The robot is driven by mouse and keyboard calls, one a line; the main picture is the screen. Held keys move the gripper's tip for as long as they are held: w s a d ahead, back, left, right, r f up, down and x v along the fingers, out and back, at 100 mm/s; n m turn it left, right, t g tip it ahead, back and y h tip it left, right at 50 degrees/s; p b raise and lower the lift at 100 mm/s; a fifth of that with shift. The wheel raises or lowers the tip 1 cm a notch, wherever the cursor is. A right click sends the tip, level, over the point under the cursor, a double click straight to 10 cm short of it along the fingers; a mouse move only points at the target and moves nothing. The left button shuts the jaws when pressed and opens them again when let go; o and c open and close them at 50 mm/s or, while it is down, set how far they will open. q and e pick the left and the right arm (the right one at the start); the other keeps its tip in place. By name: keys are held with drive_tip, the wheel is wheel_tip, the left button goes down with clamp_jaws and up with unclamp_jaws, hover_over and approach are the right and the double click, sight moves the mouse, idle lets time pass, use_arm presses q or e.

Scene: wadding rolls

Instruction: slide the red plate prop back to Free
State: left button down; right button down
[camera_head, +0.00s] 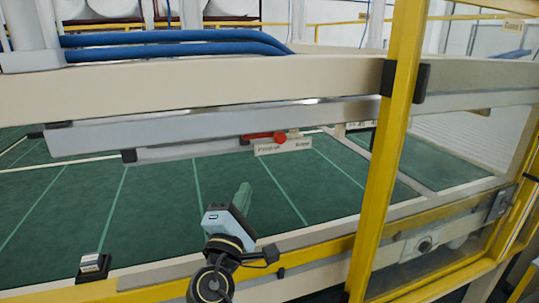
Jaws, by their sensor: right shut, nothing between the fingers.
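The red plate prop (257,136) is a small red slider with an orange-red knob at its right end. It sits under the grey beam near the middle of the head view. A pale label strip (284,146) is just below it, and its lettering is too small to read surely. My right gripper (243,195) comes up from the bottom centre, below and a little left of the prop. Its fingers are shut and empty, apart from the prop. My left gripper is not in view.
A wide cream beam (190,88) crosses above the prop. A yellow post (388,150) stands to the right, joined to a yellow rail (330,253) in front. A green lined bed (150,205) lies below. A small black and grey block (93,266) sits at lower left.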

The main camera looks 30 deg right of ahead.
sight(265, 137)
idle(0.3)
